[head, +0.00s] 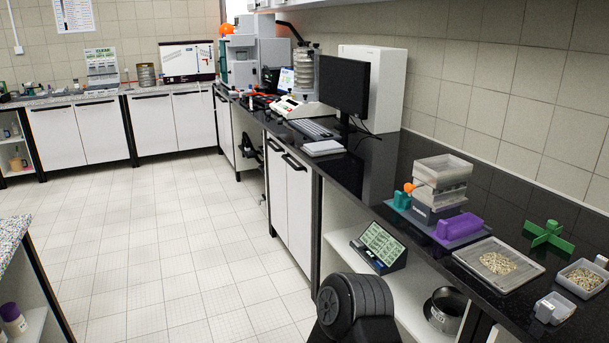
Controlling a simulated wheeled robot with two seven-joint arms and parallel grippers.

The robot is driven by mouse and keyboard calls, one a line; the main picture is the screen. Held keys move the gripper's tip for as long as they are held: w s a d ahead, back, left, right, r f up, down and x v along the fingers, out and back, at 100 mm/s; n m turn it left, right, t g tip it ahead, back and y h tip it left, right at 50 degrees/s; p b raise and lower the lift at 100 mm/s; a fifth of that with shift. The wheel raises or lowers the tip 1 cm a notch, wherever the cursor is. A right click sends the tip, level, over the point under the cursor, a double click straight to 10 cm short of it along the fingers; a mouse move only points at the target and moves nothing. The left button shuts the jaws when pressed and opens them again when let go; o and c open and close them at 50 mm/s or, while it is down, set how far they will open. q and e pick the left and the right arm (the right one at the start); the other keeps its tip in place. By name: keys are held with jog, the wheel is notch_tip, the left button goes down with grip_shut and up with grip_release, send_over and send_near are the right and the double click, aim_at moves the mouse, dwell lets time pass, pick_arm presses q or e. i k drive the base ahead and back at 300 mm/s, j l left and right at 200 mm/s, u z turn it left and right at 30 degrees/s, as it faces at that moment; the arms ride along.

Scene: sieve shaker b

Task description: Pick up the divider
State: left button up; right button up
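The divider appears to be the green cross-shaped piece (547,236) on the black counter at the right. It stands behind the shallow tray of grain and close to the wall side, with its crossed vanes upright. Nothing covers it, and nothing is seen touching it but the counter. Neither of my grippers is in view, so I cannot see whether they are open or shut.
A shallow tray with grain (519,272), a small grain box (583,277) and a small clear container (555,308) lie around the divider. Left of it are a purple block (460,227) and a stacked sieve unit (441,184). A monitor (344,84) stands farther back.

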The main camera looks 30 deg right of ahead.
aim_at(550, 233)
jog(key=i+u, duration=0.3)
jog(key=i, duration=0.6)
jog(key=z, duration=4.15)
